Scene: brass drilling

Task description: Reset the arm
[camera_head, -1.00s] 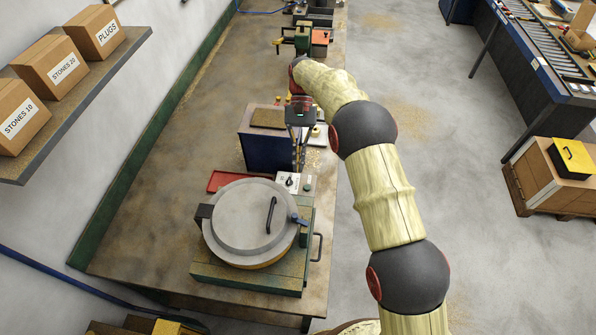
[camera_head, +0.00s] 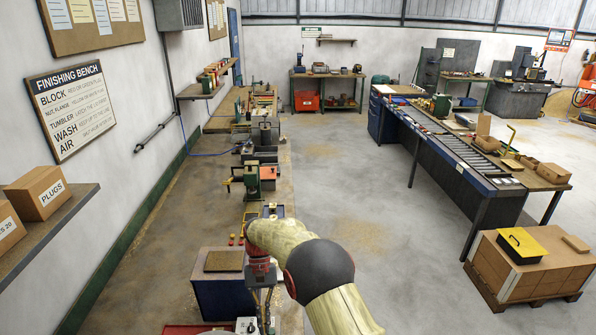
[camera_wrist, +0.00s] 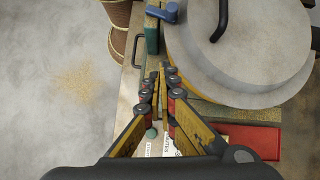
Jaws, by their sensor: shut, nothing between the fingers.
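My arm reaches in from the bottom of the head view over the long bench (camera_head: 160,285). My gripper (camera_head: 264,325) hangs downward at the bottom edge of that view, and its tips are hard to make out there. In the wrist view my gripper (camera_wrist: 163,70) has its fingertips together with nothing between them. The tips show beside the round grey lid (camera_wrist: 240,50) of a drum machine, over its near edge area. I cannot tell whether they touch anything.
A dark blue box (camera_head: 224,295) stands on the bench left of my gripper. A red tray (camera_wrist: 255,140) lies beside the drum. A shelf with cardboard boxes (camera_head: 40,192) juts from the left wall. Open floor (camera_head: 390,235) lies right of the bench, before a roller table (camera_head: 450,150).

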